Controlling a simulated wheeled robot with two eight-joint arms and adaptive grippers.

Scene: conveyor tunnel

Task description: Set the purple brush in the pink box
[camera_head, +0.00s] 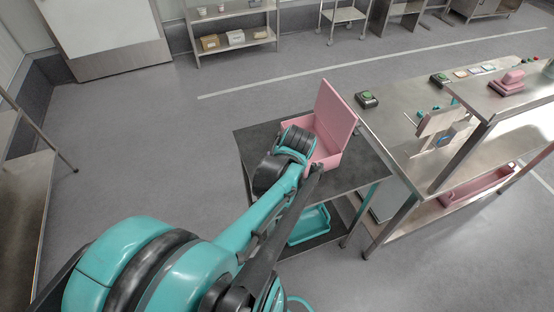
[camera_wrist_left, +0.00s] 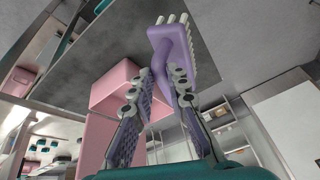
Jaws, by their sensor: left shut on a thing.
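The pink box (camera_head: 329,150) stands on a dark-topped table with its lid (camera_head: 335,112) raised. It also shows in the left wrist view (camera_wrist_left: 115,84), behind and to the left of my fingers. The purple brush (camera_wrist_left: 182,50), with pale bristles, is at the fingertips of my left gripper (camera_wrist_left: 163,76), which is shut on its handle. In the head view my left arm reaches over the front left of the box; the gripper and brush are hidden there. I cannot tell the brush's height over the box. My right gripper is not in view.
The dark table (camera_head: 262,135) has bare top around the box, with a teal tray (camera_head: 309,226) below. A metal workbench (camera_head: 400,130) adjoins on the right, holding a green button box (camera_head: 367,99) and a pink item (camera_head: 508,84). A pink bin (camera_head: 475,187) sits on its lower shelf.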

